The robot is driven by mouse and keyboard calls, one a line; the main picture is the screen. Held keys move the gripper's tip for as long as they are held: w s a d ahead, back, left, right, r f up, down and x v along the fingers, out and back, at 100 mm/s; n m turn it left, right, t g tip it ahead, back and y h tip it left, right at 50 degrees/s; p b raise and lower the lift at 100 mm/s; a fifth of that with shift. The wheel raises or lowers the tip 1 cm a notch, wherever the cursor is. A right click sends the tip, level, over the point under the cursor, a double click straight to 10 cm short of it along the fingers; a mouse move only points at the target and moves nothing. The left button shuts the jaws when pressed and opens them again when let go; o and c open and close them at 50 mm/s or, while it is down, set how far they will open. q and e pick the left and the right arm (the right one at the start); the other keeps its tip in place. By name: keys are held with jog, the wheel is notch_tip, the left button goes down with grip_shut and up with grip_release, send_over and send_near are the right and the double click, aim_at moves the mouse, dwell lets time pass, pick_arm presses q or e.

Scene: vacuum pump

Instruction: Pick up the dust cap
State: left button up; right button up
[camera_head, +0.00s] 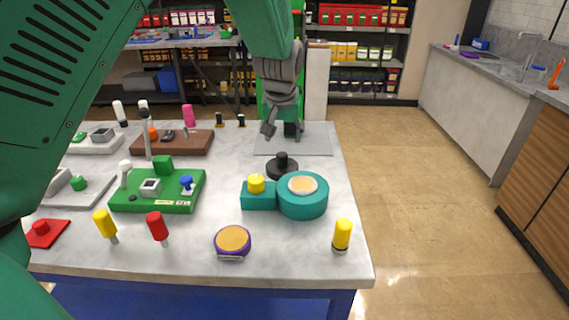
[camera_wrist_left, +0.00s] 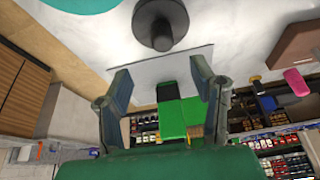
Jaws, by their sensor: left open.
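A black round piece with a raised knob (camera_head: 282,167), which looks like the dust cap, stands on the table just behind the teal pump body (camera_head: 302,203). It also shows at the top of the left wrist view (camera_wrist_left: 160,22). My left gripper (camera_head: 282,131) is over the grey mat at the table's far side, behind the black piece and apart from it. In the left wrist view its two fingers (camera_wrist_left: 160,78) are spread with nothing held between them. My right gripper is not in view.
A green board with switches (camera_head: 158,192) and several coloured handles fill the left side. The grey mat (camera_head: 315,141) is mostly clear.

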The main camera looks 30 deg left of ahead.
aim_at(282, 154)
pick_arm(q)
jog(key=x, duration=0.3)
jog(key=shift+w, duration=0.2)
jog(key=shift+s+a+f, duration=0.1)
jog(key=shift+a+f, duration=0.15)
jog(key=shift+f, duration=0.1)
jog(key=x, duration=0.4)
jog(key=shift+f, duration=0.4)
jog(key=shift+s+r, duration=0.1)
grip_shut()
